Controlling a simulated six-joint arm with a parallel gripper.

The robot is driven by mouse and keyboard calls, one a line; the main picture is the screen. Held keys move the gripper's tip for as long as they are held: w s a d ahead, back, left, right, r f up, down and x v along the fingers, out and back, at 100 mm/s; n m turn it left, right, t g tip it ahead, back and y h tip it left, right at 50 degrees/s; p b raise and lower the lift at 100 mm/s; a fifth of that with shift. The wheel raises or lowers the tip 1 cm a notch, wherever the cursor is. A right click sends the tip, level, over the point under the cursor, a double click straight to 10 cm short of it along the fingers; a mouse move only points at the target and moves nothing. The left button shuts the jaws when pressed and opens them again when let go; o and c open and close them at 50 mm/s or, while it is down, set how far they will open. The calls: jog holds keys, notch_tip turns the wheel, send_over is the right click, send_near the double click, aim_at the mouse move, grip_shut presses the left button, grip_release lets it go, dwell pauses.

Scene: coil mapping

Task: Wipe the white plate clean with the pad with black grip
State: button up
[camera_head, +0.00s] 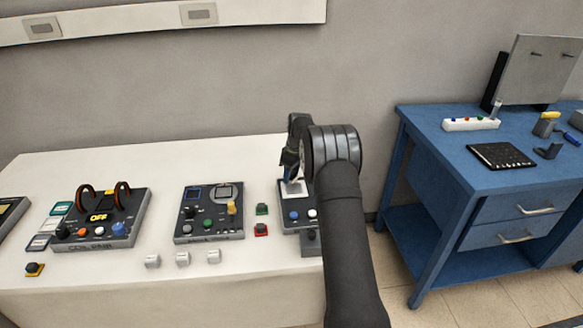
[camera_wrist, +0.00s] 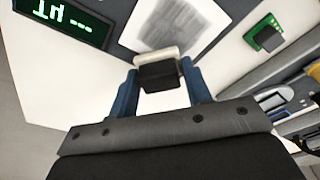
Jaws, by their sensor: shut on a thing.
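My gripper (camera_wrist: 160,84) has blue fingers and is shut on the pad with black grip (camera_wrist: 160,77). The pad's white part (camera_wrist: 157,53) shows beyond the grip. The white plate (camera_wrist: 213,24) lies just past the pad at the top of the wrist view, with a grey smudge across its middle. Whether the pad touches the plate I cannot tell. In the head view the plate (camera_head: 297,187) sits on a dark panel, partly hidden by my arm, and my gripper (camera_head: 291,176) is above it.
Several white cubes (camera_head: 183,258) lie in front. A blue workbench (camera_head: 440,150) stands right.

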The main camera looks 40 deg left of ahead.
aim_at(295, 194)
jog(key=shift+f, duration=0.8)
jog(key=shift+s+d, duration=0.85)
jog(key=shift+s, duration=0.05)
jog(key=shift+c, duration=0.4)
jog(key=shift+s+d, duration=1.6)
jog(key=shift+d, duration=0.05)
jog(key=shift+w+a, duration=2.4)
jog(key=shift+a, duration=0.05)
jog(key=shift+w+r, duration=0.1)
jog(key=shift+w, duration=0.15)
jog(key=shift+d, duration=0.4)
jog(key=shift+s+d, duration=2.1)
jog(key=shift+s, duration=0.05)
jog(key=shift+w+a, duration=2.25)
jog(key=shift+r, duration=4.05)
